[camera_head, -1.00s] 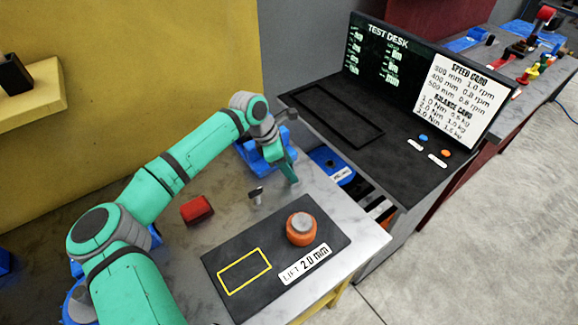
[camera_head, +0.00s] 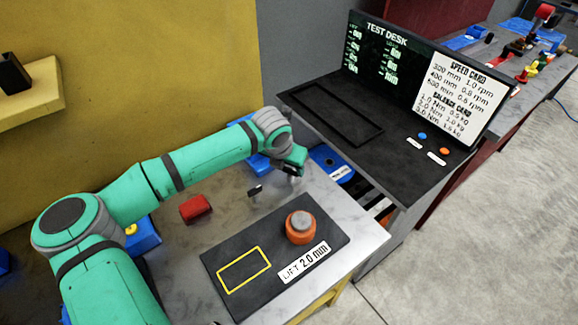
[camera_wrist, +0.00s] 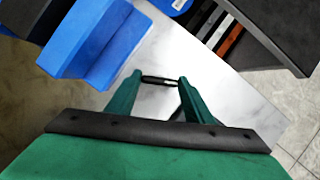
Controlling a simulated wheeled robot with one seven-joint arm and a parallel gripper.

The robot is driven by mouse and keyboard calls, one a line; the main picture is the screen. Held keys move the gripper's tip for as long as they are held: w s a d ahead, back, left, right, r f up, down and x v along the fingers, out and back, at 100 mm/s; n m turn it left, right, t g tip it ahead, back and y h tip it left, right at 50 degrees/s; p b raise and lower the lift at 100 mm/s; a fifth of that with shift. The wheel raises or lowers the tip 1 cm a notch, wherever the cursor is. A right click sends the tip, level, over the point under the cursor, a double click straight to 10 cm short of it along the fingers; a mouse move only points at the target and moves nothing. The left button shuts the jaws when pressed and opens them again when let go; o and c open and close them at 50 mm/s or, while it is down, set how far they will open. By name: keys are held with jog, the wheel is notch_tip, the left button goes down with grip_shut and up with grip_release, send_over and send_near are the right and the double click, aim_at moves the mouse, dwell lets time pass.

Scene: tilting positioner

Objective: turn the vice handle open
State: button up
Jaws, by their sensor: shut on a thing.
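The blue vice (camera_head: 259,164) stands at the back of the grey table, partly hidden behind my arm. In the wrist view its blue body (camera_wrist: 92,45) fills the upper left. My gripper (camera_head: 293,172) is at the vice's right side in the head view, low over the table. In the wrist view my two green fingers (camera_wrist: 162,82) stand on either side of a thin dark handle (camera_wrist: 158,79), which spans between their tips. The handle's link to the vice is not clear, and the head view does not show the handle distinctly.
A red block (camera_head: 196,209) and a small dark-topped metal piece (camera_head: 255,191) are on the table. An orange round part (camera_head: 300,227) stands on a black mat (camera_head: 230,248) with a yellow outline. The test desk (camera_head: 385,135) is close on the right.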

jog(key=n+y, duration=0.1)
jog(key=n, duration=0.3)
jog(key=n+y, duration=0.1)
jog(key=n, duration=0.1)
jog(key=shift+d+y, duration=0.25)
jog(key=shift+y, duration=0.05)
jog(key=n+y, duration=0.1)
jog(key=n, duration=0.2)
jog(key=n+y, duration=0.1)
jog(key=n, duration=0.2)
jog(key=shift+g, duration=0.3)
jog(key=o, duration=1)
jog(key=shift+o, duration=0.2)
jog(key=shift+d+r, duration=0.1)
jog(key=v, duration=1)
jog(key=shift+r, duration=0.25)
